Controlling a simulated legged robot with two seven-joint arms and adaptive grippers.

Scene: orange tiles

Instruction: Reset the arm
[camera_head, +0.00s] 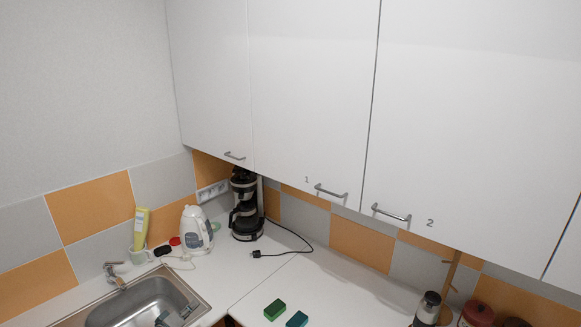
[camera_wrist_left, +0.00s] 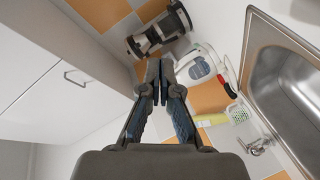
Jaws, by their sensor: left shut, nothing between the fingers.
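My left gripper (camera_head: 178,316) shows only in part at the bottom edge of the head view, in front of the sink. In the left wrist view the left gripper (camera_wrist_left: 160,80) is shut, its two fingers together with nothing between them. It is apart from the objects around it. My right gripper is in neither view.
A steel sink (camera_head: 190,291) lies at lower left. A white kettle (camera_head: 195,232) and a black coffee maker (camera_head: 246,208) stand at the back. Green sponges (camera_head: 275,309) lie on the counter (camera_head: 255,285). White wall cabinets (camera_head: 310,90) hang above. Mid-counter is mostly clear.

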